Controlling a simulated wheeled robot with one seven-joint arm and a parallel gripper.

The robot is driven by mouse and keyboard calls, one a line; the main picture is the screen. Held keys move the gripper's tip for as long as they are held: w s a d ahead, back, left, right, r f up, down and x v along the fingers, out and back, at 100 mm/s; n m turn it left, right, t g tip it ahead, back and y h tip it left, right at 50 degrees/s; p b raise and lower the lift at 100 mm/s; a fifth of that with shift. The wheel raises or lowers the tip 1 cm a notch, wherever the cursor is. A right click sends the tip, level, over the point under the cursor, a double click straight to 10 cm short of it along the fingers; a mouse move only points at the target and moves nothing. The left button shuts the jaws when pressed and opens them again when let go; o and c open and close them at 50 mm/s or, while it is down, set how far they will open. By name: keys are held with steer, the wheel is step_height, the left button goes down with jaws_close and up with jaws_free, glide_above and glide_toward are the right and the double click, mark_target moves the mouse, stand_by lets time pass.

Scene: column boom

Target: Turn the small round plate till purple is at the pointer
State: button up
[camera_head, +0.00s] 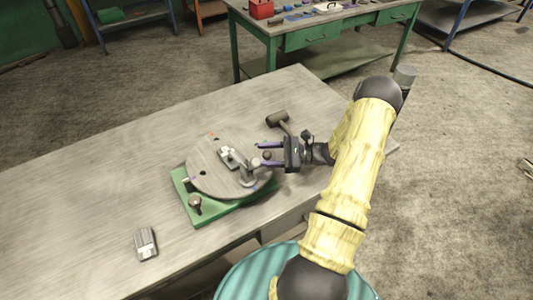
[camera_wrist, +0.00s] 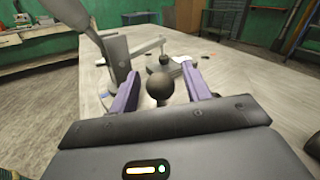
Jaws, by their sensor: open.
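The small round plate (camera_head: 203,158) is a grey disc on a green base (camera_head: 205,212) on the table. Small coloured marks lie near its rim: an orange-red one at the back, a dark green one at the left, a purple-looking one at the front left and a bluish one at the front right. A clamp-like metal fixture stands on the plate. I cannot make out the pointer for certain. My gripper (camera_head: 266,154) is open at the plate's right side. In the wrist view, a dark ball knob (camera_wrist: 158,88) sits between my gripper's purple fingers (camera_wrist: 157,86), with gaps visible.
A mallet (camera_head: 279,120) lies behind the plate, close to my gripper. A dark knob (camera_head: 194,203) stands on the base's front left corner. A small grey block (camera_head: 145,243) lies at the front left. The table's left part is clear. A green workbench (camera_head: 310,38) stands behind.

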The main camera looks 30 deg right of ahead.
jaws_close()
steer(key=shift+s, duration=0.1)
steer(key=shift+s+a+m+t+h, duration=0.2)
steer(key=shift+s+m+t+h, duration=0.15)
steer(key=shift+t, duration=0.25)
steer(key=shift+w, duration=0.15)
jaws_free()
